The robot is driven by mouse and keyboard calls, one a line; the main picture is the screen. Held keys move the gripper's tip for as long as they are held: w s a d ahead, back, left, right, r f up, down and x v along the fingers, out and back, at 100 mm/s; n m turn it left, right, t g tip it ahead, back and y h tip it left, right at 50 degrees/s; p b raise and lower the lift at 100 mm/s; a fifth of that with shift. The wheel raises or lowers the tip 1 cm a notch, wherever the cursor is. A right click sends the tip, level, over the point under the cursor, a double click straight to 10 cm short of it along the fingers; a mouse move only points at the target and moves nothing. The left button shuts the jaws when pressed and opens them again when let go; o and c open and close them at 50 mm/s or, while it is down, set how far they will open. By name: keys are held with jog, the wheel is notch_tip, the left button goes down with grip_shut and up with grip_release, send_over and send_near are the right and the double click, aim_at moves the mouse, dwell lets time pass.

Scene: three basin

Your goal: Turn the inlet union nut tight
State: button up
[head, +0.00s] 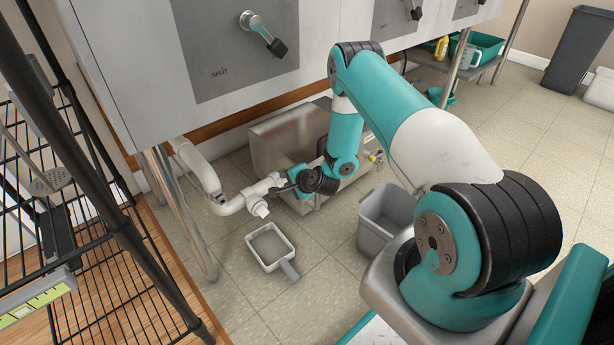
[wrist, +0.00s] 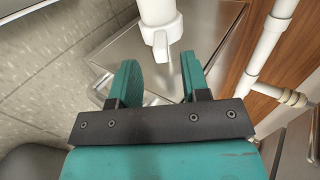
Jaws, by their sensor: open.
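A white pipe (head: 205,178) comes down below the sink and bends toward a low steel box (head: 290,128). White fittings (head: 262,192) sit at its end beside my gripper (head: 290,186); I cannot pick out the inlet union nut for sure there. In the wrist view a white collar with a projecting tab (wrist: 161,40) hangs at the top centre, over the steel surface. It lies just beyond my gripper (wrist: 160,75), between the lines of the two teal fingers. The fingers are apart with nothing between them. The contact side in the head view is hidden by my wrist.
A shallow square pan (head: 253,262) with a handle lies on the floor below the fittings. A grey bin (head: 372,235) stands to the right. A steel leg (head: 183,215) and a black wire rack (head: 130,240) stand left. More white pipe (wrist: 265,45) runs at right in the wrist view.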

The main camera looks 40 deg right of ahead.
jog(key=p+v, duration=0.4)
jog(key=v, duration=0.9)
